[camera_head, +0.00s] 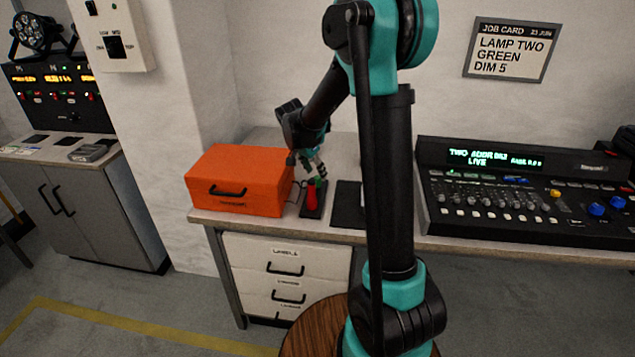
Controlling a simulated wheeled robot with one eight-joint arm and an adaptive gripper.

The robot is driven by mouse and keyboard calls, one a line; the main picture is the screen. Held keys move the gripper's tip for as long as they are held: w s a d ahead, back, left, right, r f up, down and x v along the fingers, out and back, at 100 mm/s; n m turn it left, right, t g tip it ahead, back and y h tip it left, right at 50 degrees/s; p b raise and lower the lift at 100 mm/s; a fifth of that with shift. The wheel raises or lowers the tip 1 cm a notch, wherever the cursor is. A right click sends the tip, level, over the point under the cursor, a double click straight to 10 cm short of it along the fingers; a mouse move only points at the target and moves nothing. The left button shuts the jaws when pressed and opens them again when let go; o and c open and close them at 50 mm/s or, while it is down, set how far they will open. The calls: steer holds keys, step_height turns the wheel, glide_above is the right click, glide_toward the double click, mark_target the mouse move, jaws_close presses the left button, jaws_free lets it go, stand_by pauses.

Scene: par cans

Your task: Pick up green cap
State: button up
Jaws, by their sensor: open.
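A small green piece (318,181), which looks like the green cap, shows at the top of a small red object (311,198). The red object stands on a dark pad on the worktop, just right of the orange case. I cannot tell whether the green piece is attached to it or only rests against it. My gripper (318,170) points down just above the green piece, with its fingers open and close to it. Any contact is too small to make out.
The orange case (238,178) stands close left of my gripper. A dark flat pad (347,192) lies to the right, partly behind my arm. A lighting console (520,195) fills the right worktop (435,241). A job card (510,50) reads "LAMP TWO GREEN DIM 5".

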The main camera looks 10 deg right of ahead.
mark_target(317, 178)
steer(key=shift+a+x, duration=0.2)
steer(key=shift+x, duration=2)
jaws_close()
